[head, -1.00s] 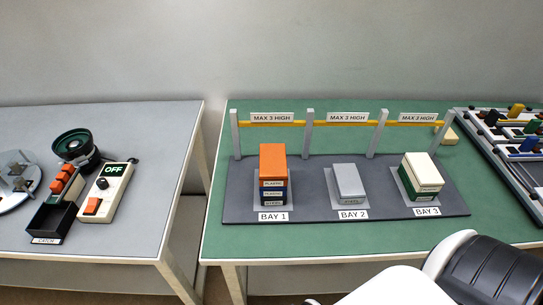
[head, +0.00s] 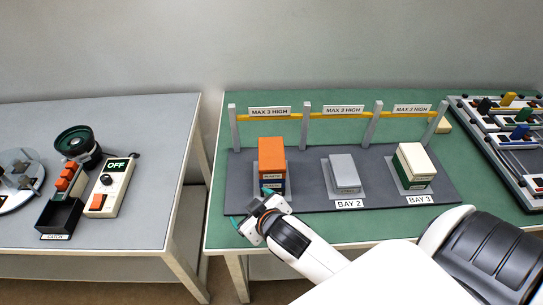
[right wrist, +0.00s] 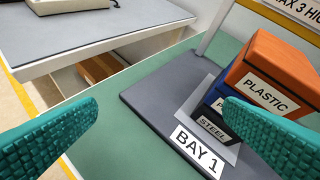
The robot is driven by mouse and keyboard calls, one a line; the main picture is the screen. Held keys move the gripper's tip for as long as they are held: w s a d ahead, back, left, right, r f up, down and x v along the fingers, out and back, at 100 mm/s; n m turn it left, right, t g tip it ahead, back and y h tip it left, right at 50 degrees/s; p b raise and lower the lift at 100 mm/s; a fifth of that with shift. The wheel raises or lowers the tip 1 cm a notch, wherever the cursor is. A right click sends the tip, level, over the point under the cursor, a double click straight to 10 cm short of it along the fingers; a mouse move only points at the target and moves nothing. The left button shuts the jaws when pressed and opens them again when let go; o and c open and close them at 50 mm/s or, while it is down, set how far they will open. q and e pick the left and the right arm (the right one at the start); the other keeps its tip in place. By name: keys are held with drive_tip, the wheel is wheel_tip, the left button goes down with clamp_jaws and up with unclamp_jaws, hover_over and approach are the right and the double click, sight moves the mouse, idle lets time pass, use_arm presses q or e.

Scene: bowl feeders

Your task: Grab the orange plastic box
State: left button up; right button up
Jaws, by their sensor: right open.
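The orange plastic box (head: 272,152), labelled PLASTIC, sits on top of a stack in Bay 1. It also shows at the right of the right wrist view (right wrist: 272,72). Under it are a dark blue box (right wrist: 212,103) and a dark box labelled STEEL (right wrist: 211,127). My right gripper (head: 250,213) is open and empty, in front of and left of the stack. Its teal fingers (right wrist: 160,104) are spread in the right wrist view, and the right finger overlaps the stack's front in the picture. My left gripper is not in view.
The grey rack base (head: 314,197) also holds a grey box (head: 344,173) in Bay 2 and a cream-topped stack (head: 417,160) in Bay 3. Posts carry a yellow bar (head: 322,117) behind them. A grey table (head: 150,150) stands left, across a gap.

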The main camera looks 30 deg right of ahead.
drive_tip(key=w+a+r+n+t+y, duration=0.3)
drive_tip(key=w+r+t, duration=0.15)
drive_tip(key=r, duration=0.35)
drive_tip(key=w+a+r+n+t+y, duration=0.35)
drive_tip(key=w+r, duration=0.25)
drive_tip(key=r, duration=0.2)
drive_tip(key=a+r+n+g+y, duration=0.3)
drive_tip(key=a+r+n+y, duration=0.35)
drive_tip(key=n+y, duration=0.3)
drive_tip(key=n+g+h+p, duration=0.3)
drive_tip(key=n+g+h, duration=0.8)
drive_tip(key=g+h, duration=0.45)
hover_over(271, 152)
wheel_tip(271, 152, down, 14)
drive_tip(key=shift+s+f, duration=0.1)
drive_tip(key=shift+s, duration=0.05)
wheel_tip(271, 152, down, 5)
drive_tip(key=shift+r+p, duration=0.1)
drive_tip(key=shift+p, duration=0.85)
drive_tip(key=shift+f, duration=0.3)
drive_tip(key=shift+r, duration=0.1)
drive_tip(key=c, duration=1.2)
